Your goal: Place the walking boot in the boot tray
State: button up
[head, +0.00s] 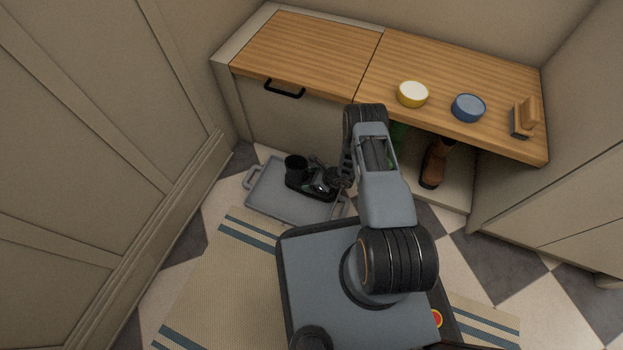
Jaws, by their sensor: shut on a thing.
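The grey boot tray (262,203) lies on the floor in front of the cabinet, with raised handles at its ends. A dark boot (296,167), apparently the walking boot, is over the tray, its shaft up at the left and its toe to the right. My gripper (324,184) comes in from the right and is shut on the boot. The jaws and wrist hide part of the boot. I cannot tell whether the sole touches the tray.
A brown boot (433,166) stands in the open cabinet bay, with a green item (398,138) partly behind my arm. A striped rug (215,285) lies in front.

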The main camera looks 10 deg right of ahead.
jog(key=shift+f, duration=0.25)
jog(key=o, duration=1.5)
jog(key=shift+c, duration=0.2)
jog(key=shift+o, duration=0.6)
jog(key=shift+f, duration=0.1)
jog(key=p+v, duration=0.6)
jog(key=v, duration=0.8)
jog(key=shift+w, duration=0.1)
jog(key=w+a+r+n+g+p, duration=0.2)
jog(key=r+n+p, duration=0.6)
jog(key=r, duration=1.5)
jog(key=a+r+n+g+p, duration=0.25)
jog(key=r+n+p, duration=0.45)
jog(key=r, duration=1.6)
jog(key=s+r+n+t+h+p, duration=0.1)
jog(key=s+r+p, duration=0.4)
jog(key=r, duration=0.7)
jog(key=s+d+r+n+h+p, duration=0.1)
jog(key=s+r+n+h+p, duration=0.3)
jog(key=r+p, duration=0.5)
jog(key=s+r+n+t+h+p, duration=0.1)
jog(key=s+r+n+p, duration=0.3)
jog(key=r, duration=1.3)
jog(key=s+h+p, duration=0.1)
jog(key=s+p, duration=0.1)
jog(key=p, duration=0.1)
jog(key=shift+d+n+t+h, duration=0.15)
jog(key=shift+n+t+h, duration=0.2)
jog(key=shift+n+h, duration=0.05)
